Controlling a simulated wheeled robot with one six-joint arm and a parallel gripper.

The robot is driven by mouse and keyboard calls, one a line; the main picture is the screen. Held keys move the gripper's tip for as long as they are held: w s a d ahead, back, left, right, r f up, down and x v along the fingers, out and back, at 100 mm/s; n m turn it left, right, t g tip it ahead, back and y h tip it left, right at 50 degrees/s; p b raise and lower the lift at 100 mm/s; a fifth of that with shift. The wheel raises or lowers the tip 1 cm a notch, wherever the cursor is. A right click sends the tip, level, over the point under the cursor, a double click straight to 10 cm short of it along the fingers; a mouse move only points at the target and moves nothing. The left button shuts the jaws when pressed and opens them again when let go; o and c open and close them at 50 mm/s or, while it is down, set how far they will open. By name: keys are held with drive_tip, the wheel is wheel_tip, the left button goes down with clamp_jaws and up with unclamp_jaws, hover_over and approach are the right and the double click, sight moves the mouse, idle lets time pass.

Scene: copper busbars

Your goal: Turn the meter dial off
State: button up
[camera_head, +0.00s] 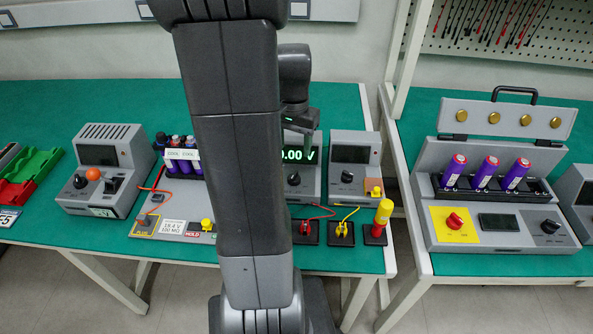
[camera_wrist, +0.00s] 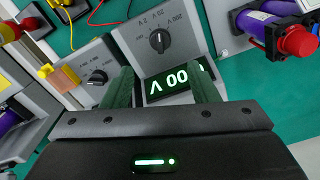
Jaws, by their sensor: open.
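The meter (camera_head: 304,190) is a grey box with a green lit voltage readout, partly hidden behind my arm. Its black round dial (camera_head: 293,179) sits below the screen. In the wrist view, which is upside down, the dial (camera_wrist: 160,41) shows whole with white labels around its far side. A pale mark on the knob seems to point away from the screen. The lit screen (camera_wrist: 178,82) shows between my fingers, partly covered by one. My gripper (camera_wrist: 163,82) is open and empty, its fingers above the screen area and apart from the dial.
A similar grey unit with a dark screen (camera_head: 351,155) stands right of the meter. Black sockets with red and yellow plugs (camera_head: 341,231) line the bench front. A battery holder (camera_wrist: 262,22) is close beside the meter. Another tester (camera_head: 487,220) stands on the right bench.

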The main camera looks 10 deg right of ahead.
sight(294, 174)
wheel_tip(294, 174, down, 10)
drive_tip(key=shift+f+b, duration=0.1)
drive_tip(key=shift+b, duration=0.25)
drive_tip(key=c, duration=1)
